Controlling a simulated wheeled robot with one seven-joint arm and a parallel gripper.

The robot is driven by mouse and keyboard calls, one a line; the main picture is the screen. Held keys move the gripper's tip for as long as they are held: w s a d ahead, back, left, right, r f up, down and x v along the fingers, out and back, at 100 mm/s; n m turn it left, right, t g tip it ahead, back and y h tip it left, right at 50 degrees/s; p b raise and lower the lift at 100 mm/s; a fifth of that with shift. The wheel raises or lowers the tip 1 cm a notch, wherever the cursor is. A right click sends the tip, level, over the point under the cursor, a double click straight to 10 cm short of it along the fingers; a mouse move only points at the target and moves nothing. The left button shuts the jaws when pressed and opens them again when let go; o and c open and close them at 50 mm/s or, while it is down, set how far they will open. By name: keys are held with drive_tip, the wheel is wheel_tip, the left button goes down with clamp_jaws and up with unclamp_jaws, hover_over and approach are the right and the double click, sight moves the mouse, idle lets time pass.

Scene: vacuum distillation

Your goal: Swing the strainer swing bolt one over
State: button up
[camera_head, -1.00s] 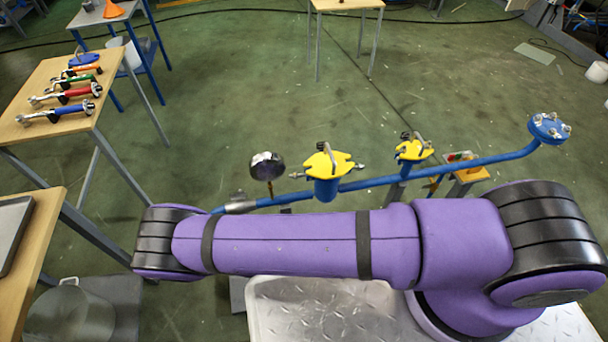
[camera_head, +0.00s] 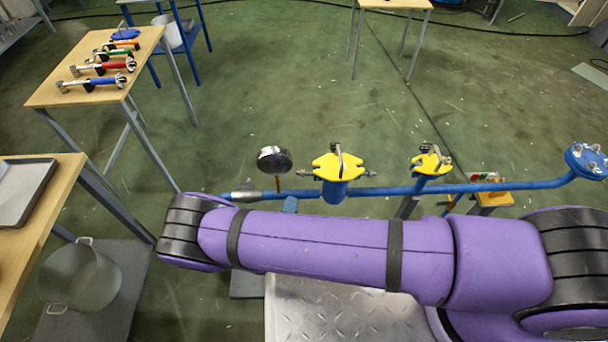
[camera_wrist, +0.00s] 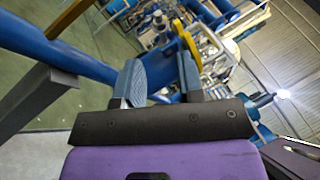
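Two blue vessels on a blue pipe (camera_head: 385,191) have yellow lids, a nearer lid (camera_head: 325,166) and a farther lid (camera_head: 418,160). Each carries metal bolt hardware, with upright metal (camera_head: 339,158) on the nearer one. I cannot tell which piece is swing bolt one. My gripper (camera_wrist: 160,76) shows in the wrist view with its two blue-grey fingers apart and nothing clearly held between them. A yellow edge (camera_wrist: 231,45) and a curved metal piece (camera_wrist: 186,40) lie beyond the right finger; contact is unclear.
A round dark gauge (camera_head: 274,159) stands left of the nearer lid. A bolted blue flange (camera_head: 588,160) ends the pipe at right. A table with several tools (camera_head: 60,98), a grey tray (camera_head: 24,190) and a pot (camera_head: 78,277) are at left. Open floor lies behind the pipe.

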sight(302, 173)
drive_tip(key=x, duration=1)
clamp_jaws()
drive_tip(key=m, duration=0.1)
drive_tip(key=r+m+g, duration=0.1)
drive_tip(key=m, duration=0.1)
drive_tip(key=shift+d+r+h, duration=0.15)
drive_tip(key=shift+h, duration=0.15)
drive_tip(key=shift+d+r+m+g, duration=0.15)
drive_tip(key=shift+m+g, duration=0.25)
drive_tip(key=shift+m, duration=0.2)
drive_tip(key=shift+d+r+m+g, duration=0.1)
drive_tip(key=shift+r+m+g, duration=0.1)
drive_tip(key=shift+m+g, duration=0.3)
unclamp_jaws()
